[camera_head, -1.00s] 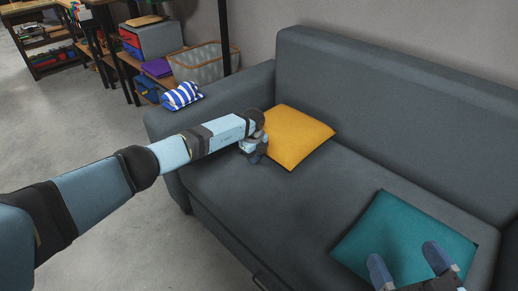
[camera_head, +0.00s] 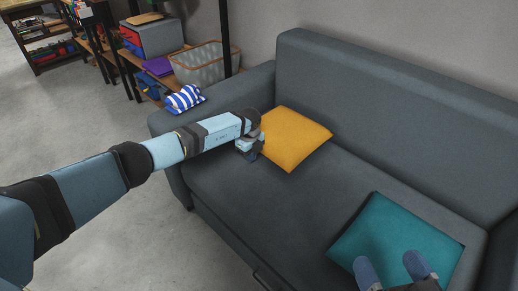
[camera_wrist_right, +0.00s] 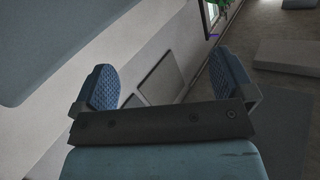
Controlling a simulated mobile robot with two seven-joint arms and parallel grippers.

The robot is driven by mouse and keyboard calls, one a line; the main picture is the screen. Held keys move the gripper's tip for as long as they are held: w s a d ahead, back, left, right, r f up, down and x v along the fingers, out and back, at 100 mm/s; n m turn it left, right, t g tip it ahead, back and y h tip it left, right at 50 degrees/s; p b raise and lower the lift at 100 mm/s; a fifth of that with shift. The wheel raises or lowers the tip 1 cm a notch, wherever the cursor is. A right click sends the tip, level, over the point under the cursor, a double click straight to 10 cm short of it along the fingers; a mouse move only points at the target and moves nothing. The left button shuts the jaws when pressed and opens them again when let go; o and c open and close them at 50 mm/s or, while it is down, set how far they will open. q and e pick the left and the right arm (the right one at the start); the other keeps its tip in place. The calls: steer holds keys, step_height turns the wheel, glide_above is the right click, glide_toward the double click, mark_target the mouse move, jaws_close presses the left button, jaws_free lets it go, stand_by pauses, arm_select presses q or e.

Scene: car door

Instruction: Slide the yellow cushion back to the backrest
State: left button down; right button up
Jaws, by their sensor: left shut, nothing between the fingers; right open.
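The yellow cushion (camera_head: 294,139) lies on the grey sofa seat near its left armrest. Its far corner is close to the backrest (camera_head: 390,106); the exact gap cannot be told. My left gripper (camera_head: 251,150) is shut and empty at the cushion's near-left edge, seemingly against it, with its wrist partly hiding that edge. My right gripper (camera_head: 391,268) is open over the near part of a teal cushion (camera_head: 397,240). In the right wrist view its two blue fingers (camera_wrist_right: 168,85) stand wide apart with nothing between them.
The grey sofa's seat (camera_head: 280,205) is clear between the two cushions.

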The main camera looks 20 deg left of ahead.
step_height(320, 180, up, 8)
steer(key=d+t+p, duration=0.1)
steer(key=t+p, duration=0.2)
steer(key=p, duration=0.3)
steer(key=shift+r+m, duration=0.15)
steer(key=shift+m, duration=0.25)
steer(key=shift+s, duration=0.1)
